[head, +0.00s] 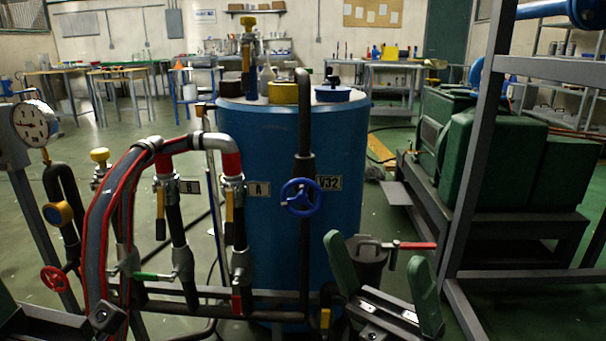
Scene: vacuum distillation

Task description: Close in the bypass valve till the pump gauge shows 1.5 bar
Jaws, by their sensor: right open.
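A blue handwheel valve (301,197) sits on a dark vertical pipe in front of the blue tank, beside a tag reading V32 (329,183). A small red handwheel (54,279) is on pipework at the lower left. No label names either as the bypass valve. A round white gauge (33,123) stands at the left edge; its reading is too small to make out. My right gripper (379,255) is open and empty, its green fingers apart, below and right of the blue wheel. My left gripper (6,298) shows only in part at the lower left corner; its jaws cannot be judged.
The blue tank (268,140) stands behind the pipes. Yellow-handled valves tagged B (189,187) and A (258,189) are left of the blue wheel. A red lever (412,246) lies behind my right gripper. A grey frame (475,150) and green machine (510,160) stand at right.

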